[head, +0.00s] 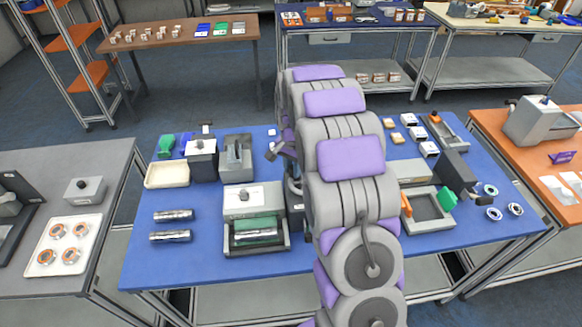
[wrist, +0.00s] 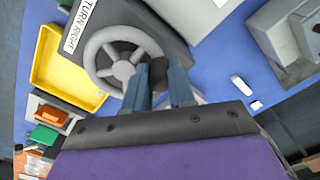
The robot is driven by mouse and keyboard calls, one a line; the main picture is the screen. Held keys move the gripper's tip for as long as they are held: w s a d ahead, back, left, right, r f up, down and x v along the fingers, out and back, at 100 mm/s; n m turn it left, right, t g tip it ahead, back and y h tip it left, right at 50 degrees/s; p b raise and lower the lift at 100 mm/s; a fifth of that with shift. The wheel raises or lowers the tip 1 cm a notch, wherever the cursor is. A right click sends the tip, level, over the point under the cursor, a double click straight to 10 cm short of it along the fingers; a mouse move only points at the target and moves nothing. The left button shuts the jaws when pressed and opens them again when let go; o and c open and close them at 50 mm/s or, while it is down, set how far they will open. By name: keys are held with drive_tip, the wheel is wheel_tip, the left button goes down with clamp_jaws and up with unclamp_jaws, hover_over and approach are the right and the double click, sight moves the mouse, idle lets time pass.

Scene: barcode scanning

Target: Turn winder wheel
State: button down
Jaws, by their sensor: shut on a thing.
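The grey winder wheel (wrist: 121,61) shows in the wrist view, with spokes and a round hub, on a dark grey housing. A white label (wrist: 82,25) beside it reads "TURN RIGHT". My gripper (wrist: 160,88) has its two blue-grey fingers at the wheel's right rim, shut on the dark knob (wrist: 155,72) there. The fingers partly cover the knob. In the head view my arm crosses the middle of the blue table and hides the wheel; only a small part of the gripper shows at the arm's left side.
A yellow tray (wrist: 48,72) lies left of the wheel in the wrist view. A grey machine (wrist: 285,35) stands to the right. The blue table's front left is clear.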

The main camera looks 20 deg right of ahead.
drive_tip(key=m, duration=0.1)
drive_tip(key=d+m+p, duration=0.1)
drive_tip(key=m, duration=0.2)
drive_tip(key=shift+w+d+r+m+p, duration=0.1)
drive_tip(key=shift+w+d+m+p, duration=0.2)
drive_tip(key=shift+w+d+p, duration=0.05)
drive_tip(key=m, duration=0.1)
drive_tip(key=d+m+p, duration=0.1)
drive_tip(key=m, duration=0.1)
drive_tip(key=d+m, duration=0.1)
drive_tip(key=m, duration=0.1)
drive_tip(key=shift+p, duration=0.35)
drive_tip(key=c, duration=0.9)
unclamp_jaws()
drive_tip(key=shift+w, duration=0.1)
drive_tip(key=shift+c, duration=0.2)
wheel_tip(320, 180, up, 17)
drive_tip(key=shift+p, duration=0.3)
